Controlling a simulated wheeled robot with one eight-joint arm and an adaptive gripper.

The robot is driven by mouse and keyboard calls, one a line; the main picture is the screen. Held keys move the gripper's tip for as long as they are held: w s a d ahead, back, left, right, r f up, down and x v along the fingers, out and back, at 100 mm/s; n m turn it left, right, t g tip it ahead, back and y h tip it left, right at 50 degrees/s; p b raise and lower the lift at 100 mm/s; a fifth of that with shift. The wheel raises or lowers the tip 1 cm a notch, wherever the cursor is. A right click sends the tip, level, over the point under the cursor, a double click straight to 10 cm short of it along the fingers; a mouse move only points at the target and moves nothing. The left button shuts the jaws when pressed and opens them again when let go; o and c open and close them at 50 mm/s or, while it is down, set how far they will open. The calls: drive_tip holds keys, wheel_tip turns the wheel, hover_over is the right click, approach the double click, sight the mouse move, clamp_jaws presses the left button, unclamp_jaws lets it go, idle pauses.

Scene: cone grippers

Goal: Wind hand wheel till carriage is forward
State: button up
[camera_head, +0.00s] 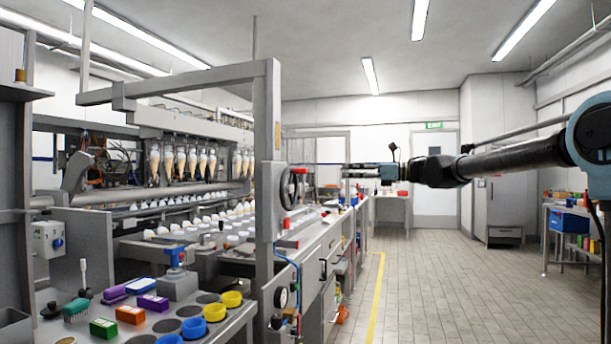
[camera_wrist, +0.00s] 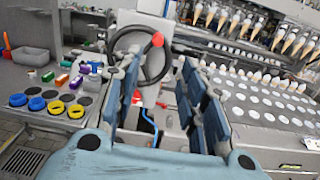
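The hand wheel (camera_head: 287,188) has a dark rim and stands on the grey end post of the machine. In the wrist view the wheel (camera_wrist: 116,42) shows beyond my fingers, with a red knob (camera_wrist: 157,39) on its rim. The carriage, a grey beam with a row of hanging cones (camera_head: 190,163), spans the machine over white trays; its cones also show in the wrist view (camera_wrist: 240,24). My gripper (camera_head: 345,171) is right of the wheel. In the wrist view its blue fingers (camera_wrist: 160,75) are spread apart with nothing held. Contact with the wheel cannot be told.
A bench (camera_head: 190,312) at front left holds blue and yellow rings, coloured boxes and a brush. A blue hose hangs below the wheel. The tiled floor (camera_head: 450,290) to the right is clear, with a yellow line along the machine.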

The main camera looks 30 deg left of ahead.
sight(304, 171)
drive_tip(key=x, duration=1.7)
drive_tip(key=shift+s+f, duration=0.15)
drive_tip(key=shift+d, duration=0.1)
clamp_jaws()
